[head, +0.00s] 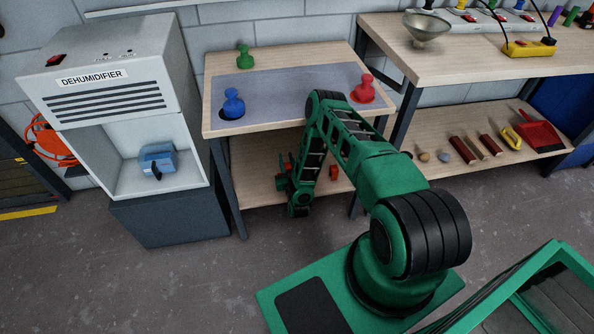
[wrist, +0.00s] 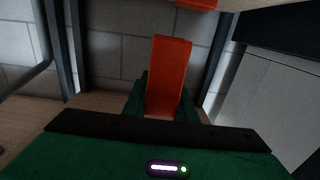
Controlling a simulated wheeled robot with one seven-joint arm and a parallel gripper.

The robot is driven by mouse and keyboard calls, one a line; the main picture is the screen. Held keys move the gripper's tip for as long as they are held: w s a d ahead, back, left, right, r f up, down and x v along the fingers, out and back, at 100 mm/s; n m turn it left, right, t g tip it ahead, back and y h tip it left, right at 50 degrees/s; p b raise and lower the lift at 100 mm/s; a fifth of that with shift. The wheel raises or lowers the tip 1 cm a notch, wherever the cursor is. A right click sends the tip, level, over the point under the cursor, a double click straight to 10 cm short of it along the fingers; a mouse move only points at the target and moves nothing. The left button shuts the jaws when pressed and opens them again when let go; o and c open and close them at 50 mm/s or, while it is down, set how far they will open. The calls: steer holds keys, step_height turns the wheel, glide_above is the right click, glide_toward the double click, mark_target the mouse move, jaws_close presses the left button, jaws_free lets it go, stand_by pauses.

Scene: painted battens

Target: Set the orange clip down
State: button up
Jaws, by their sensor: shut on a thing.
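The orange clip (wrist: 168,75) stands up between the fingers of my gripper (wrist: 163,104) in the wrist view. My gripper is shut on it. In the head view my gripper (head: 283,177) is low, below the front of the wooden table's top and in front of its lower shelf. There the held clip shows only as small bits of orange-red, partly hidden by the gripper. I cannot tell whether the clip touches anything.
Another orange piece (head: 333,172) shows right of my gripper. The table (head: 262,66) carries blue (head: 233,104), green (head: 244,57) and red (head: 365,90) knobbed pieces. Its lower shelf (head: 252,180) has bare room at left. A dehumidifier (head: 110,90) stands left; a workbench (head: 385,35) stands right.

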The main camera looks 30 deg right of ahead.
steer(key=shift+w+d+f, duration=0.1)
steer(key=shift+d+f, duration=2.6)
steer(key=shift+d, duration=0.15)
steer(key=shift+d+f, duration=2.65)
steer(key=shift+d, duration=0.15)
steer(key=o, duration=1)
steer(key=v, duration=1.2)
steer(key=shift+r, duration=0.1)
